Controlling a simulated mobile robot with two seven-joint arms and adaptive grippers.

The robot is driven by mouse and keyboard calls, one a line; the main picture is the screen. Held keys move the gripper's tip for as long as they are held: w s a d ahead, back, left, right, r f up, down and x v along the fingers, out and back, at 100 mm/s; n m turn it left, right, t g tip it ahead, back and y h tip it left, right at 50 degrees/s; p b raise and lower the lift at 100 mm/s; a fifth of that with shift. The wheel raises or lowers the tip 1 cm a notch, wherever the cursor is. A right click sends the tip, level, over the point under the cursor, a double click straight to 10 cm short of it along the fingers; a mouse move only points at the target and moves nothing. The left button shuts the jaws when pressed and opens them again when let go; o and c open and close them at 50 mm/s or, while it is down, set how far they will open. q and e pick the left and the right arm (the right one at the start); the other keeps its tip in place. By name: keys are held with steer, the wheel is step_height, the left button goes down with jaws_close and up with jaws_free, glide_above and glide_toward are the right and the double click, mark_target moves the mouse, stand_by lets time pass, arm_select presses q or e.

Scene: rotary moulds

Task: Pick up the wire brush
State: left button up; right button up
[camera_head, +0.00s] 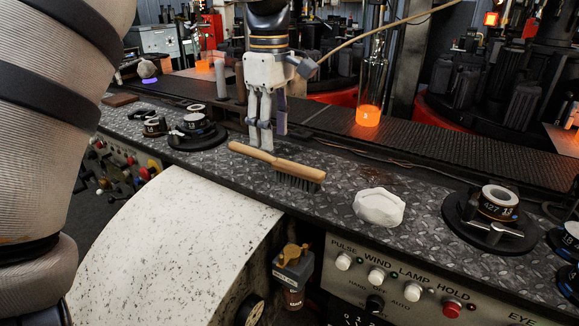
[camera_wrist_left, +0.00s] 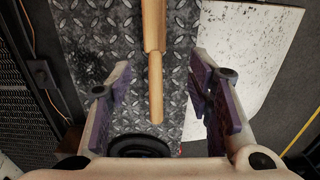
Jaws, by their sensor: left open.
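The wire brush (camera_head: 300,180) lies on the dark diamond-plate ledge, with its wooden handle towards the left and its dark bristles down at the right end. In the left wrist view, the wooden handle (camera_wrist_left: 155,75) runs down the middle of the picture; its bristle end is out of that view. My left gripper (camera_head: 261,146) points down close to the handle, its fingertips just behind it in the head view. In the left wrist view, the jaws (camera_wrist_left: 160,92) are open, one on each side of the handle's end, with gaps on both sides. My right gripper is not in view.
A white lump (camera_head: 379,207) lies right of the brush. Dark round holders with rings stand at the right (camera_head: 491,222) and left (camera_head: 196,132). A control panel (camera_head: 420,287) is below the ledge. A glowing orange glass (camera_head: 369,114) stands behind, by the dark conveyor (camera_head: 460,146).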

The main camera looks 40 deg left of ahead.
mark_target(276, 159)
arm_select(q)
steer(key=f, duration=0.7)
steer(key=shift+w+d+f, duration=0.15)
steer(key=shift+w+f, duration=0.1)
steer(key=shift+w, duration=0.1)
jaws_close()
